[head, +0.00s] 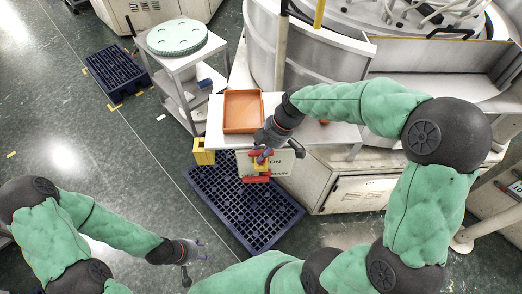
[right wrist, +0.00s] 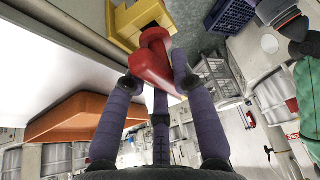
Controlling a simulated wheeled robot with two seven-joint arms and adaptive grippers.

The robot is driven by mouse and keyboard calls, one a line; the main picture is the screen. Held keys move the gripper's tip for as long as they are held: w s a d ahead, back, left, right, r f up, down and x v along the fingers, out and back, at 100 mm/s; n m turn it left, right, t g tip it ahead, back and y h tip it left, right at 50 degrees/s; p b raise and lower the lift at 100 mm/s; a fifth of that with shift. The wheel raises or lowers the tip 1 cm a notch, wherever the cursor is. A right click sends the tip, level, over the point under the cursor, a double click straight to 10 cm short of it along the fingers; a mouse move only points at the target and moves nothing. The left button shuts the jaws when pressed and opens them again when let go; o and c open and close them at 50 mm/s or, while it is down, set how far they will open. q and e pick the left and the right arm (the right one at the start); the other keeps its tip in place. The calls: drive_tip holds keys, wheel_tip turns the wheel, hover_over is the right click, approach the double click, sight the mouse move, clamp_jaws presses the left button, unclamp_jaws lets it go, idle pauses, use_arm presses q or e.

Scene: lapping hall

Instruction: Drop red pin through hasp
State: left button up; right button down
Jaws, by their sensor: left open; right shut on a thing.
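My right gripper (head: 262,155) is at the front edge of the white table, its fingers closed on a red pin. The pin's broad red head (right wrist: 152,62) shows between the fingertips in the right wrist view; its lower part is hidden. A yellow fitting with a dark opening (right wrist: 140,22) lies just beyond the red head. I cannot tell whether the pin touches it or is inside it. In the head view, yellow and red parts (head: 256,179) show just below the fingers, in front of a white sign. My left gripper (head: 194,263) is open and empty, low over the floor.
An orange tray (head: 242,112) stands on the white table (head: 215,130) behind my right gripper. A yellow box (head: 203,153) is at the table's left edge. A dark blue pallet (head: 245,210) lies on the floor below. A trolley (head: 180,62) with a green disc stands back left.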

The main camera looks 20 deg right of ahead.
drive_tip(key=shift+f+b, duration=0.5)
drive_tip(key=shift+f, duration=0.1)
drive_tip(key=c, duration=1)
unclamp_jaws()
drive_tip(key=shift+o, duration=0.2)
drive_tip(key=shift+r, duration=0.15)
drive_tip(key=v, duration=1.1)
drive_tip(key=shift+d+r, duration=0.3)
drive_tip(key=shift+s, duration=0.1)
